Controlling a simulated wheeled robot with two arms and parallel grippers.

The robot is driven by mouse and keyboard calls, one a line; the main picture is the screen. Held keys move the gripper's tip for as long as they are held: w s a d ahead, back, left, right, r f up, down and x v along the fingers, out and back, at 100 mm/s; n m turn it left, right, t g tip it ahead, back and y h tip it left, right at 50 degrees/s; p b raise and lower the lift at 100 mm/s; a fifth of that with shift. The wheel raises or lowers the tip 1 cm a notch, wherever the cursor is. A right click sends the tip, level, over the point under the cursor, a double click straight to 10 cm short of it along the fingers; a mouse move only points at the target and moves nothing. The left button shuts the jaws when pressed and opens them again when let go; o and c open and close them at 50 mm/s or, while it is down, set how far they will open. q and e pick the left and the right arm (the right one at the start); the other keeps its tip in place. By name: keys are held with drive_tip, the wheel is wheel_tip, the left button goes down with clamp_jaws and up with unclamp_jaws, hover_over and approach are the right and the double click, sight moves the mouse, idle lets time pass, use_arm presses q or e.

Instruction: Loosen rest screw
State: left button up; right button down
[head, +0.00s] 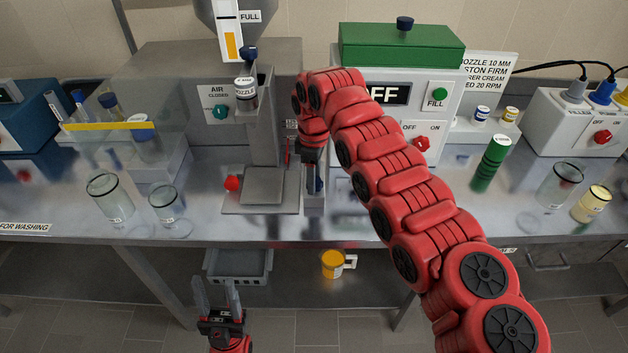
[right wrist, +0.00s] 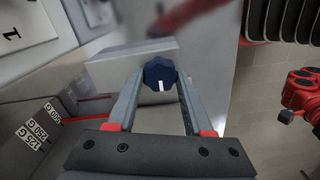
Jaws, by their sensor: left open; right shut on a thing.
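The rest screw is a dark blue lobed knob (right wrist: 159,73) with a white mark, set against a grey block in the right wrist view. The mark points toward the bottom of that picture. My right gripper (right wrist: 159,88) is shut on the knob, one finger at each side. In the head view my right gripper (head: 313,184) points down beside the grey stand (head: 262,185), and its fingers mostly hide the knob. My left gripper (head: 215,292) is open and empty, low in front of the bench.
A grey machine (head: 165,75) with a hopper stands behind the stand. A red knob (head: 232,184) is on the stand's left. Glass jars (head: 108,197) stand at the left, a green cylinder (head: 490,162) at the right.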

idle(0.4)
drive_tip(key=shift+c, duration=1.5)
unclamp_jaws()
wheel_tip(320, 180, up, 18)
drive_tip(key=p, duration=0.7)
drive_tip(key=shift+f, duration=0.25)
drive_tip(key=shift+f, duration=0.1)
